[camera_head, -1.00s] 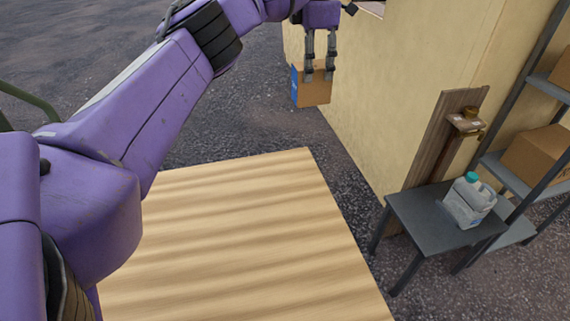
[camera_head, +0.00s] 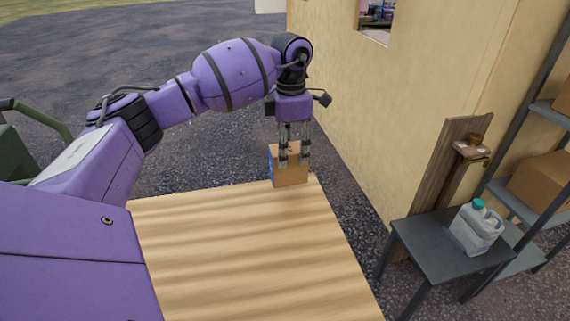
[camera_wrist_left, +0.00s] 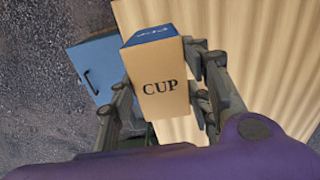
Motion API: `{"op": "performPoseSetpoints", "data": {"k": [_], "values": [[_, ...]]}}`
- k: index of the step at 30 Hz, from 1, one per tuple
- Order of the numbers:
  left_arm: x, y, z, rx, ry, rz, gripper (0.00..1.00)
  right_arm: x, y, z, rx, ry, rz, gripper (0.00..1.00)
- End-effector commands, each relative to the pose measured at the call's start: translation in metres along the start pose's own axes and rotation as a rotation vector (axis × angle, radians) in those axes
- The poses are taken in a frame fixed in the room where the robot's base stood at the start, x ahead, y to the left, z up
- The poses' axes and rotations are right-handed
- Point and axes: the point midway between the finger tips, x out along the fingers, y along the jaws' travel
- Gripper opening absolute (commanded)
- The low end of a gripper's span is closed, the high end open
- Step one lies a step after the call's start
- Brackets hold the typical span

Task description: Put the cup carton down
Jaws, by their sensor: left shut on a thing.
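The cup carton (camera_head: 290,174) is a small brown box with a blue side, at the far right corner of the wooden table top (camera_head: 235,245). My left gripper (camera_head: 294,158) is shut on it from above, with fingers on two sides. In the left wrist view the carton (camera_wrist_left: 160,88) shows the word CUP and a blue face, between the fingers of my left gripper (camera_wrist_left: 160,100). Whether its bottom touches the table top or hangs just above it, I cannot tell. My right gripper is not in view.
A cream wall (camera_head: 400,110) with a window stands right of the table. A grey side table (camera_head: 432,249) holds a white jug with a teal cap (camera_head: 477,228). Shelves with brown boxes (camera_head: 542,180) stand at far right. Most of the wooden top is clear.

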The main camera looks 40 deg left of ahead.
Motion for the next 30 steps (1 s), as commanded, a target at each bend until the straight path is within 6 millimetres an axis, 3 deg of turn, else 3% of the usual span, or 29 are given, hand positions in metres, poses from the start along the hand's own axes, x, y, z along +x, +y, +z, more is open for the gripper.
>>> {"op": "performPoseSetpoints", "data": {"k": [9, 15, 25, 26, 30], "values": [[0.019, -0.01, -0.014, 0.0, 0.0, 0.001, 0.07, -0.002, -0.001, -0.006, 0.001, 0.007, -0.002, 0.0], [0.047, -0.009, -0.013, -0.001, -0.003, 0.001, 0.07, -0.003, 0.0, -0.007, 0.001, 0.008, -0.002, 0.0], [0.051, -0.009, -0.013, 0.0, -0.002, 0.002, 0.07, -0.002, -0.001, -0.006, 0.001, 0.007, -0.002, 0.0], [0.052, -0.009, -0.013, 0.0, -0.001, 0.001, 0.46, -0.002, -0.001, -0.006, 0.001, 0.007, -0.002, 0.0], [0.051, -0.009, -0.013, 0.0, -0.002, 0.001, 0.64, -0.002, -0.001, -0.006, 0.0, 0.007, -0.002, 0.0]]}}
